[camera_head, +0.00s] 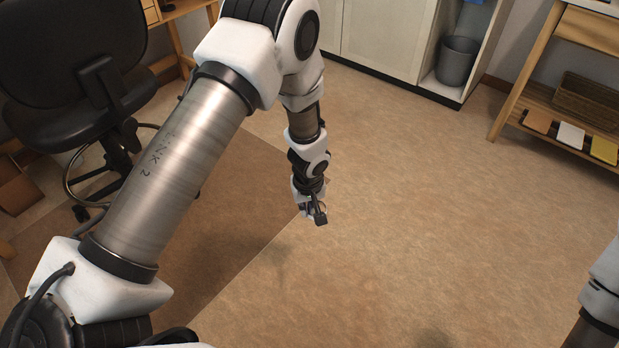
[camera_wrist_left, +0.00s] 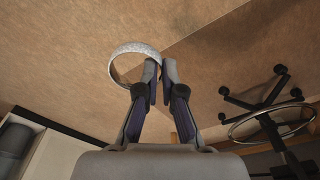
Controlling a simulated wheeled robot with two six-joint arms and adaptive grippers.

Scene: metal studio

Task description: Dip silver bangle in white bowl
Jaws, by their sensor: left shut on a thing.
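My left gripper (camera_head: 316,212) hangs over open floor near the middle of the head view. The left wrist view shows its two fingers (camera_wrist_left: 160,72) shut on the silver bangle (camera_wrist_left: 117,60). The bangle is a pale, textured ring, held by its edge and sticking out to the left of the fingertips. In the head view I cannot make out the bangle at the gripper. The white bowl is in neither view. Of my right arm only a part shows at the lower right edge of the head view; its gripper is out of view.
A black office chair (camera_head: 75,55) stands on a brown mat (camera_head: 215,220) at left. A white cabinet (camera_head: 385,35) and a grey bin (camera_head: 458,62) are at the back. A wooden shelf (camera_head: 560,80) with trays stands at right. The floor (camera_head: 430,200) between is clear.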

